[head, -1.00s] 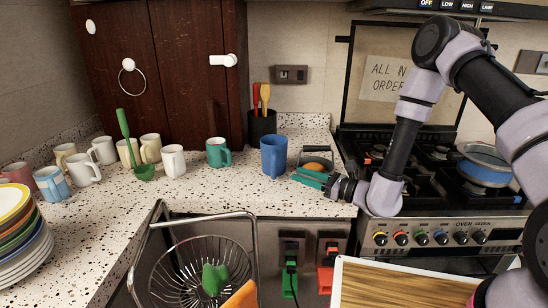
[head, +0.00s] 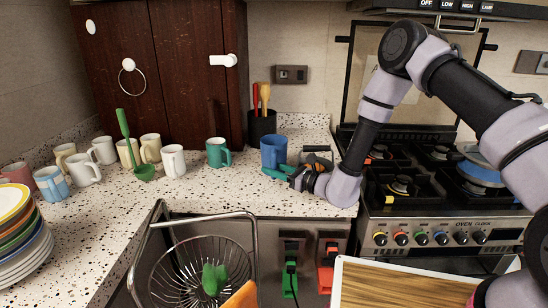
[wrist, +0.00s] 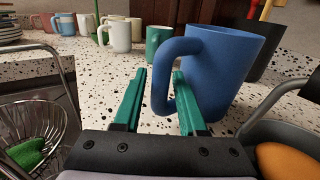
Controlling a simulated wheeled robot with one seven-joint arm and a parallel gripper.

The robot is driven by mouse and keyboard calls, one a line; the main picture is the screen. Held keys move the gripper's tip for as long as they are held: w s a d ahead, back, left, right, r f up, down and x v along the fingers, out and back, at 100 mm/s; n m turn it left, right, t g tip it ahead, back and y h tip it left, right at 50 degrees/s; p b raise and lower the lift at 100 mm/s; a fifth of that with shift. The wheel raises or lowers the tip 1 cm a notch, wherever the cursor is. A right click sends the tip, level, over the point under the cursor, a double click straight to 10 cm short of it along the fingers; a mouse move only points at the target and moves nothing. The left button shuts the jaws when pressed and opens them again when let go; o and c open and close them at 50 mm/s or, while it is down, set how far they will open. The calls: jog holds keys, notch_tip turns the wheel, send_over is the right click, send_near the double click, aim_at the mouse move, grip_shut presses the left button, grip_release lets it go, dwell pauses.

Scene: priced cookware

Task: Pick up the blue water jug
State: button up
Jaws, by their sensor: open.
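The blue water jug (head: 273,150) stands upright on the speckled counter, right of the green mug. In the wrist view the jug (wrist: 225,70) fills the right of centre, with its handle (wrist: 163,75) facing left toward the jaws. My gripper (head: 274,172) is low over the counter at the jug's front. In the wrist view my gripper (wrist: 160,78) is open, with the lower part of the handle between its two green fingers. The right finger overlaps the handle opening and the jug's side; I cannot tell whether it touches.
A green mug (head: 218,152) and several pale mugs stand to the left. A black utensil holder (head: 262,124) is behind the jug. A wire basket (head: 205,268) is in front, below the counter. The stove (head: 430,190) is at right.

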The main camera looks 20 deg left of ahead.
grip_shut()
dwell(1.4)
